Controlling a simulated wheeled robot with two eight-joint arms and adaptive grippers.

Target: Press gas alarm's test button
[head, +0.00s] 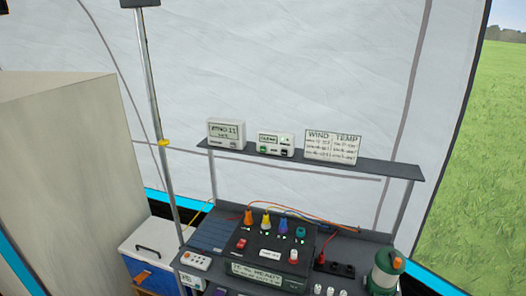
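A small white box (275,139) stands upright in the middle of the dark upper shelf (385,170). It has a small display whose text is too small to read surely, a green button (263,149) and a dark button (284,152). It looks like the gas alarm, but its label is not legible. Another white box (225,126), with a larger display that seems to read "WIND", stands left of it and has a grey button. Neither of my grippers shows in the head view.
A white WIND/TEMP board (332,147) stands right of the boxes. Below are a black control panel (262,248) with coloured plugs and red knobs, a power strip (196,260) and a green lantern (385,271). A metal pole (153,90) and a large cabinet (70,160) are at left.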

